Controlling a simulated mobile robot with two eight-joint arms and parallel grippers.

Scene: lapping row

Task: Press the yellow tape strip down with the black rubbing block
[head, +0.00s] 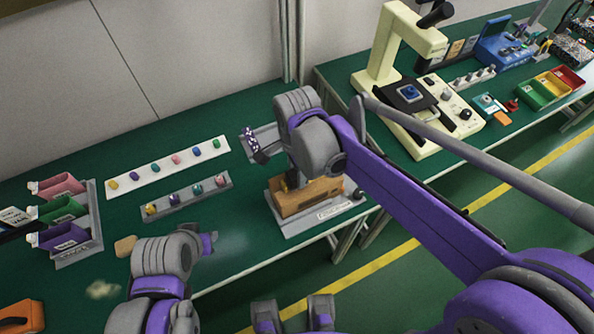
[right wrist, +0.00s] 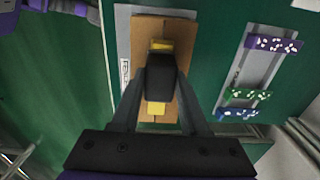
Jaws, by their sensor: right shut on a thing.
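The black rubbing block (right wrist: 160,82) is between the fingers of my right gripper (right wrist: 161,90), which is shut on it. The yellow tape strip (right wrist: 160,46) lies along a brown board; the block covers its middle and both ends show in the right wrist view. I cannot tell whether the block touches the tape. The brown board (head: 312,196) sits on a light grey labelled base (head: 330,211) near the table's front edge in the head view. There my right wrist hides the block and most of the tape. My left arm shows at the lower left, but I cannot make out its gripper.
A grey rack (head: 262,140) with patterned pieces stands behind the board. A white strip (head: 215,147) and a grey strip (head: 185,200) with coloured knobs lie left of it. Coloured bins (head: 78,236) stand far left. A cream microscope (head: 390,50) stands on the right table.

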